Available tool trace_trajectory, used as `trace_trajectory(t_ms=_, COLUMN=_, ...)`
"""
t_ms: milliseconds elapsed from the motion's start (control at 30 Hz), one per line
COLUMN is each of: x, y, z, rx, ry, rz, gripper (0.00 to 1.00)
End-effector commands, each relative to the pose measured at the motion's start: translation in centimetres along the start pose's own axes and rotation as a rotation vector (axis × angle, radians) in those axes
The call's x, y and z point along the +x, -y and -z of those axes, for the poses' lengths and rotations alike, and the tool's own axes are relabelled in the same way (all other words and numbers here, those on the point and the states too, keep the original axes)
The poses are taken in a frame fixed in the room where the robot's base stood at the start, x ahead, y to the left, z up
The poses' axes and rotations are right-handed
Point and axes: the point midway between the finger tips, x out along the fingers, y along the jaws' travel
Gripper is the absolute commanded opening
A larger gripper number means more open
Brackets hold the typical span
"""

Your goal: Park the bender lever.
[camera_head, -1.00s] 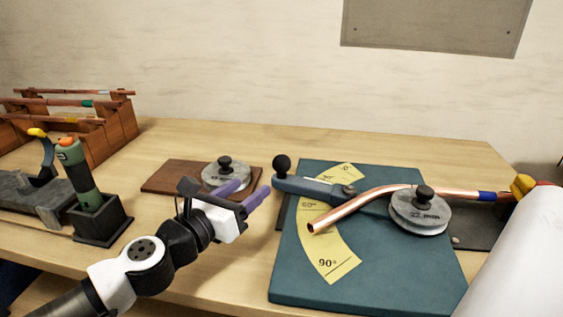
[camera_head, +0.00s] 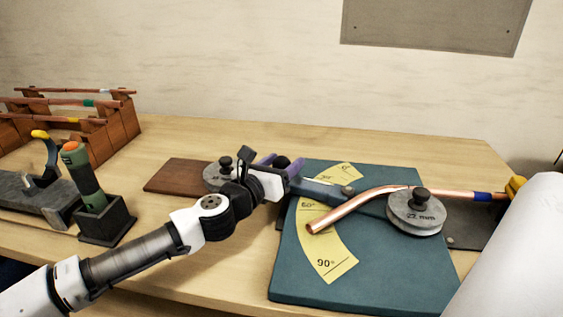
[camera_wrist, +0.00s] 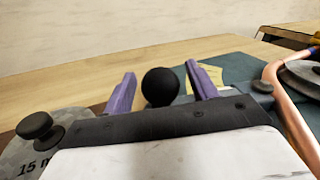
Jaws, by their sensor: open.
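The bender lever (camera_head: 321,192) is a blue-grey bar on the teal bender board (camera_head: 400,269), with its black ball knob at the left end. The knob (camera_wrist: 160,87) shows in the wrist view between my two purple fingers. My gripper (camera_head: 280,162) is open around the knob, with a gap on each side and no clear contact. A copper pipe (camera_head: 345,212) runs bent past the round 22 mm former (camera_head: 415,213). A yellow angle scale (camera_head: 328,257) marked 90° lies on the board. My gripper hides part of the knob in the head view.
A brown board (camera_head: 172,177) bears a second round former (camera_head: 214,178), marked 15 in the wrist view. A black holder (camera_head: 107,223) with a green-handled tool and a wooden pipe rack (camera_head: 117,132) stand at left. A white curved object (camera_head: 517,262) fills the lower right.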

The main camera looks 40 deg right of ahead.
Motion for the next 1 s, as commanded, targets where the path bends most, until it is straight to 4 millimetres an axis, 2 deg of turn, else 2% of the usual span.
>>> trace_trajectory(t_ms=167, x=0.0, y=0.0, z=0.0, rx=0.0, ry=0.0, rz=0.0, gripper=0.58)
trace_trajectory(t_ms=200, x=0.0, y=0.0, z=0.0, rx=0.0, ry=0.0, rz=0.0, gripper=0.55)
trace_trajectory(t_ms=633, x=0.0, y=0.0, z=0.0, rx=0.0, ry=0.0, rz=0.0, gripper=0.0)
trace_trajectory(t_ms=867, x=0.5, y=-0.1, z=0.0, rx=0.0, ry=-0.003, rz=0.018, gripper=0.0)
trace_trajectory(t_ms=1000, x=2.0, y=-0.4, z=0.0, rx=0.002, ry=-0.012, rz=0.065, gripper=0.0)
